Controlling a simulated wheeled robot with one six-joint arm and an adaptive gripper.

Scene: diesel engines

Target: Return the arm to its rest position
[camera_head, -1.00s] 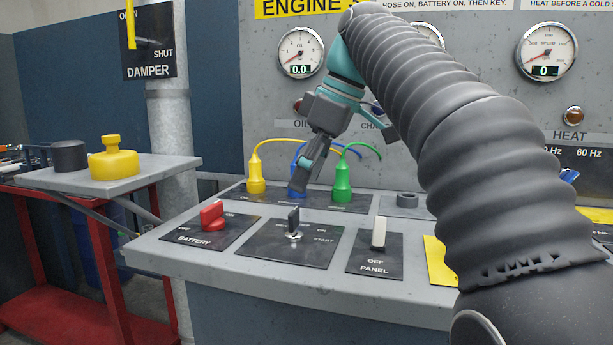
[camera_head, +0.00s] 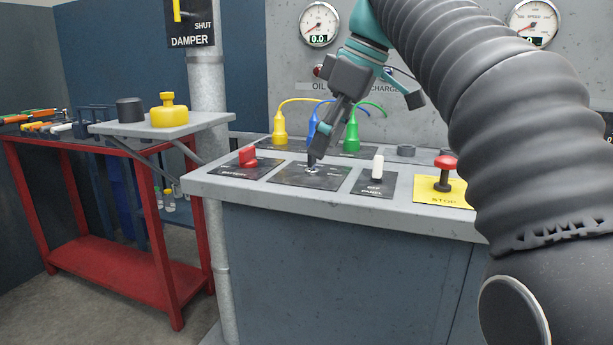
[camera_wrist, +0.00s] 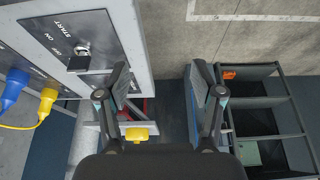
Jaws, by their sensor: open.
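The desk holds a red battery switch (camera_head: 248,156), a white panel switch (camera_head: 377,167), a red stop button (camera_head: 444,172) and yellow, blue and green plugs (camera_head: 351,136). The floor ahead of the desk is clear.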

